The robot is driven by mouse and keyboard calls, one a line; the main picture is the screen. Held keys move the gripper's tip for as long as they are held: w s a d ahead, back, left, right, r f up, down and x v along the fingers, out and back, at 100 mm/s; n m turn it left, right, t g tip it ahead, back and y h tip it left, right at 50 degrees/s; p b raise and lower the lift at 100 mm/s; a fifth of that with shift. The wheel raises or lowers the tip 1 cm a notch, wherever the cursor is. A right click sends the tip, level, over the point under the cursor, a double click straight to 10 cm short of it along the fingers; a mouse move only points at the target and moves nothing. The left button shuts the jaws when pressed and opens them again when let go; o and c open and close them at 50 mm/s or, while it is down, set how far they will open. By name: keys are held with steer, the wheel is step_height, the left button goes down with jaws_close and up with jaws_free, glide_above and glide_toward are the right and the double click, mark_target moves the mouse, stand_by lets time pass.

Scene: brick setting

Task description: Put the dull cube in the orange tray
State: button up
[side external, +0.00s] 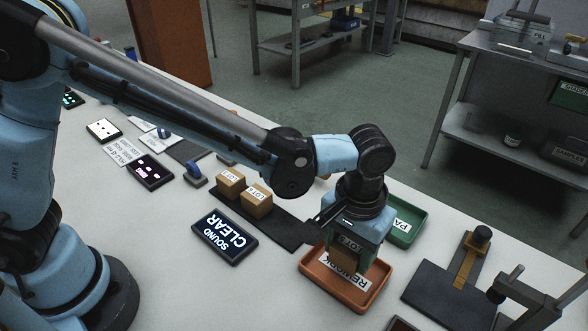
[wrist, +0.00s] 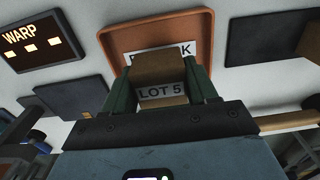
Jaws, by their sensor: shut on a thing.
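My gripper (side external: 345,256) is shut on a tan cube (side external: 342,268), which lies between its green fingers. In the wrist view the cube (wrist: 160,68) carries a "LOT 5" label. The orange tray (side external: 318,277) is directly below the cube and has a white label partly covered by it, reading "REWORK" in the side view. The tray's rim (wrist: 122,32) also shows in the wrist view. I cannot tell whether the cube touches the tray floor. Two other tan cubes, one at left (side external: 231,183) and one at right (side external: 257,201), stand on a dark mat.
A green tray (side external: 408,232) labelled "PA…" is just behind the orange tray. A display (side external: 224,237) reads "SOUND CLEAR"; a display (wrist: 40,40) in the wrist view reads "WARP". A dark fixture plate (side external: 440,290) stands at right.

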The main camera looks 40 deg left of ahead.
mark_target(347, 261)
steer(key=shift+f, duration=1.55)
steer(key=shift+f, duration=0.1)
steer(key=o, duration=1.1)
